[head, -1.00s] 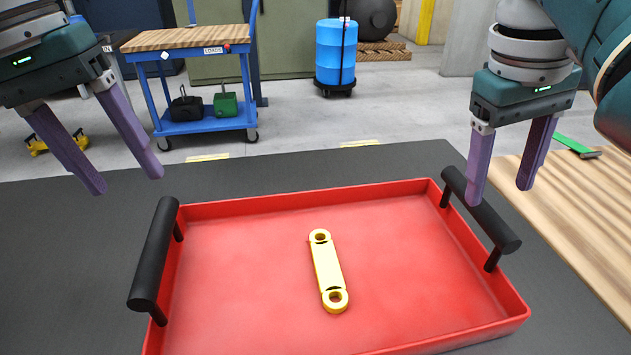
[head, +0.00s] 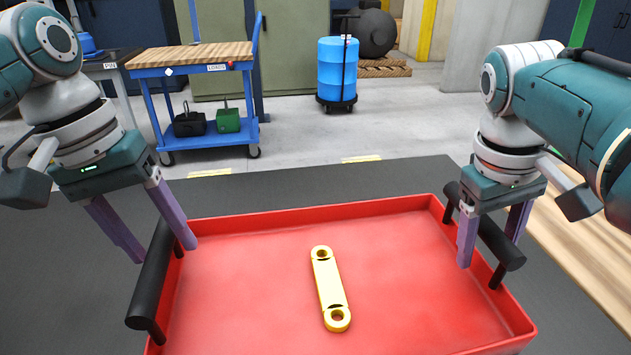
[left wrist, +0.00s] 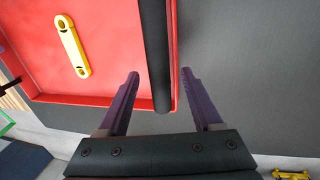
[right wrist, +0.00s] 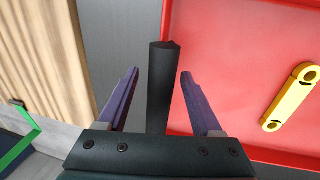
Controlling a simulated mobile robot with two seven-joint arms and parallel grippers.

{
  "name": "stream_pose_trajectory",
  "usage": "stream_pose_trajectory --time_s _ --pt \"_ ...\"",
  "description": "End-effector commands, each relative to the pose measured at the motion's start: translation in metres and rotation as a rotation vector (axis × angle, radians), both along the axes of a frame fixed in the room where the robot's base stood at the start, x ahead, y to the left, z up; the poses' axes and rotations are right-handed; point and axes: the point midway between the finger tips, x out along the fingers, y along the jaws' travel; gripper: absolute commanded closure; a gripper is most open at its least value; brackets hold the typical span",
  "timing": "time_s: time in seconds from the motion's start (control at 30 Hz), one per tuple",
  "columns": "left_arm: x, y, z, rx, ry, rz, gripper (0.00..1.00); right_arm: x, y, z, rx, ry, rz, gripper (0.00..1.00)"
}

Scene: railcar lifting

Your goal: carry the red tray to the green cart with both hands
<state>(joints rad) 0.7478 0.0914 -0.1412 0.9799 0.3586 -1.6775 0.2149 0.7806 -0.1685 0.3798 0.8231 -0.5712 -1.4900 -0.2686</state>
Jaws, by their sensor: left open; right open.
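The red tray (head: 260,240) lies on the dark table, with a yellow link bar (head: 330,288) inside it. Its left black handle (head: 150,290) and right black handle (head: 503,245) stand up at the two ends. My left gripper (head: 165,250) is open, its purple fingers on either side of the far part of the left handle; the left wrist view shows that handle (left wrist: 156,50) between them. My right gripper (head: 488,252) is open around the right handle, which shows between its fingers in the right wrist view (right wrist: 160,90). The green cart is not clearly in view.
A blue cart (head: 205,137) with a wooden top and a LOADS label stands behind the table, carrying a black and a green weight. A blue barrel (head: 337,70) stands to its right. A wooden surface (head: 590,250) lies at right.

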Motion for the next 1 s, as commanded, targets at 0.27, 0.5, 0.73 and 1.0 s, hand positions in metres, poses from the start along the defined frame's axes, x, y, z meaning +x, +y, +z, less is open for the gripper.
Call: stream_pose_trajectory --time_s 0.27,0.5,0.73,1.0 --pt "0.0 -0.003 -0.015 0.001 -0.001 0.0 0.33 0.0 -0.003 -0.015 0.001 0.0 -0.001 0.33" --pt "0.0 -0.003 -0.015 0.0 -0.001 0.0 0.33 0.001 -0.003 -0.015 0.001 -0.002 -0.001 0.33" --pt "0.001 -0.003 -0.015 0.0 -0.001 0.0 0.56 0.0 -0.003 -0.015 0.001 -0.001 -0.001 0.56" --pt "0.001 -0.003 -0.015 0.0 -0.001 0.0 0.86 0.0 -0.003 -0.015 0.001 -0.001 0.0 0.86"
